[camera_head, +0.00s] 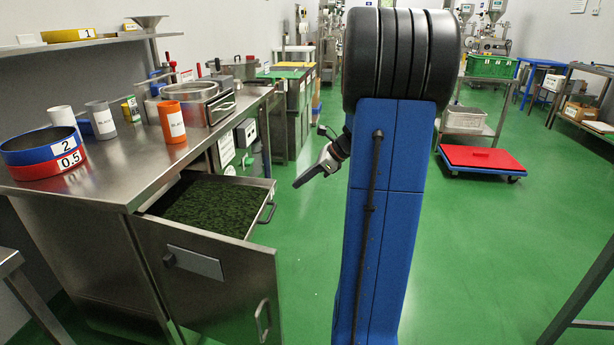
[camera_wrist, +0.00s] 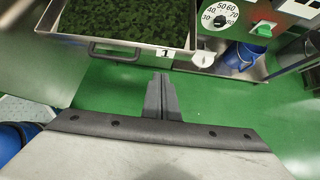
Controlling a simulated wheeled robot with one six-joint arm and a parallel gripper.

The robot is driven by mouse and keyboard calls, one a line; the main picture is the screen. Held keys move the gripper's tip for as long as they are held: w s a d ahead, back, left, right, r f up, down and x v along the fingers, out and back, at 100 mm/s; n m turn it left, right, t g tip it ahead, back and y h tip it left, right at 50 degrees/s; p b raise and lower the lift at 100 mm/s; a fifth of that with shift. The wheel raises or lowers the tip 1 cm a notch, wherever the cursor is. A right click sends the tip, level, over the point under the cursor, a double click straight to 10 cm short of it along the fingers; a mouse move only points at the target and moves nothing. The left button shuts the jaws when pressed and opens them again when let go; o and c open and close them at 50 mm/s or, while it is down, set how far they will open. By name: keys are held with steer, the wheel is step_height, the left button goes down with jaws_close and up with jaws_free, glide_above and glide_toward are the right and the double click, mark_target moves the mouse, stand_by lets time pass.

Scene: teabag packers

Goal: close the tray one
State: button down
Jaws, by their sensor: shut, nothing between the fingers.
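Tray one (camera_head: 270,186) is a steel tray filled with dark green leaves, standing pulled out under the steel worktop at left. In the wrist view its front rim (camera_wrist: 130,42) carries a label "1" at the right end. Its bar handle (camera_head: 267,211) faces right; the handle also shows in the wrist view (camera_wrist: 115,56). My gripper (camera_head: 298,184) is shut and empty, in front of the tray and apart from it. In the wrist view its fingers (camera_wrist: 162,80) point toward the tray front, right of the handle, with green floor behind them.
A steel panel (camera_head: 235,290) with its own handle stands at the tray's near side. The worktop (camera_head: 125,165) holds a blue and red ring stack (camera_head: 45,152), an orange cup (camera_head: 172,122) and a steel pot. A dial unit (camera_wrist: 218,18) is beyond the tray.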

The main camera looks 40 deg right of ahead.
mark_target(271, 194)
steer(key=shift+w+a+f, duration=0.5)
steer(key=shift+w+a, duration=0.25)
steer(key=shift+w, duration=0.2)
steer(key=shift+w+a+f, duration=0.55)
steer(key=shift+w+a, duration=0.15)
steer(key=shift+w, duration=0.2)
steer(key=shift+w+a+f, duration=0.5)
steer(key=shift+w+a, duration=0.25)
steer(key=shift+w, duration=0.2)
steer(key=w+a, duration=0.6)
steer(key=w, duration=0.1)
steer(key=w+a, duration=0.5)
steer(key=w, duration=0.3)
steer(key=w+a, duration=0.6)
steer(key=w, duration=0.1)
steer(key=shift+w+a, duration=0.2)
steer(key=shift+a, duration=0.1)
steer(key=shift+d, duration=0.1)
